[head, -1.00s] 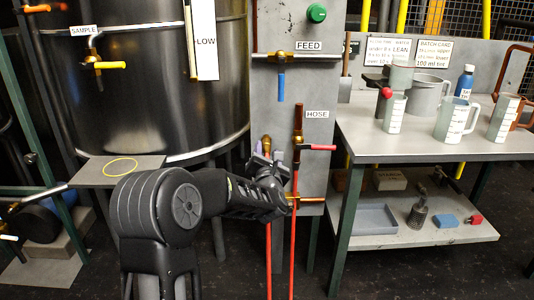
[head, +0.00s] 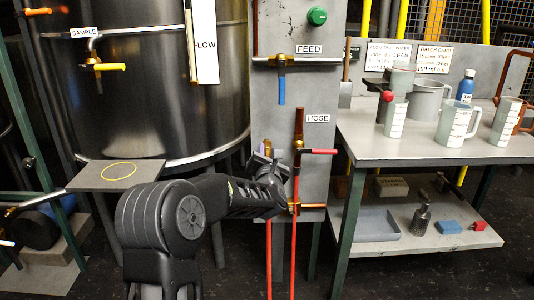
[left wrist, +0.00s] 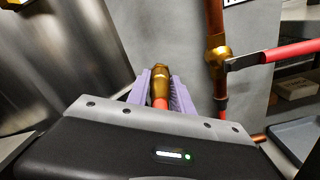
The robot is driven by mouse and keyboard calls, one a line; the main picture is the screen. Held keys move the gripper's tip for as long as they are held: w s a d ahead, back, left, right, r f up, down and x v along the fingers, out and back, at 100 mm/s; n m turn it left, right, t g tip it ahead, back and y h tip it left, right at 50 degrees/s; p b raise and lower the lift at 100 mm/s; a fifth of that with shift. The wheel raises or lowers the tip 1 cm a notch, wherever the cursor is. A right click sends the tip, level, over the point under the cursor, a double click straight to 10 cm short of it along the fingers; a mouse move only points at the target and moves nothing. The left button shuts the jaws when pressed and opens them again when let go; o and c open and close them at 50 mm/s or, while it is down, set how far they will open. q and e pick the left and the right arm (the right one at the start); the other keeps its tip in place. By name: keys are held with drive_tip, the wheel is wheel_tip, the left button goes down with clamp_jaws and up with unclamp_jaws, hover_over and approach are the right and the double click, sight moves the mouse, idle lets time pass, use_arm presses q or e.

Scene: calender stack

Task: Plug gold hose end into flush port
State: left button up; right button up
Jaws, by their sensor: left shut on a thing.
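The gold hose end (left wrist: 160,85) is a brass-coloured fitting on a red hose (head: 268,255). My left gripper (left wrist: 160,98) is shut on it, with the purple-grey fingers on either side and the gold tip pointing up and away. In the head view the gripper (head: 267,156) is in front of the grey panel, just left of the HOSE pipe, and partly hidden by my wrist. No label reading flush port is visible, so I cannot tell which fitting it is. My right gripper is not in view.
The copper HOSE pipe has a brass valve (left wrist: 219,54) with a red handle (head: 319,151), close right of the gripper. A second red hose (head: 294,250) hangs below it. The steel tank (head: 170,80) is at left. A bench (head: 400,152) with jugs stands at right.

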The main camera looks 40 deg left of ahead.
use_arm(q)
clamp_jaws()
idle(0.5)
drive_tip(key=shift+b+v, duration=0.8)
drive_tip(key=shift+v, duration=0.3)
drive_tip(key=shift+b+v, duration=0.5)
drive_tip(key=shift+v, duration=0.45)
drive_tip(key=s+d+f+m+t+h, duration=0.1)
drive_tip(key=s+d+f+m+h, duration=0.1)
drive_tip(key=d+h, duration=0.3)
drive_tip(key=s+d+f+m+t+h, duration=0.1)
drive_tip(key=d+f+m+h, duration=0.3)
drive_tip(key=d, duration=1)
drive_tip(key=s+d+f+m+h, duration=0.2)
drive_tip(key=d+f+m+h, duration=0.1)
drive_tip(key=d+h, duration=0.4)
drive_tip(key=d+m, duration=0.1)
drive_tip(key=d, duration=0.2)
drive_tip(key=shift+s+f+m+t, duration=0.25)
drive_tip(key=shift+s+m+t, duration=0.1)
drive_tip(key=shift+m+t, duration=0.05)
drive_tip(key=shift+d, duration=0.1)
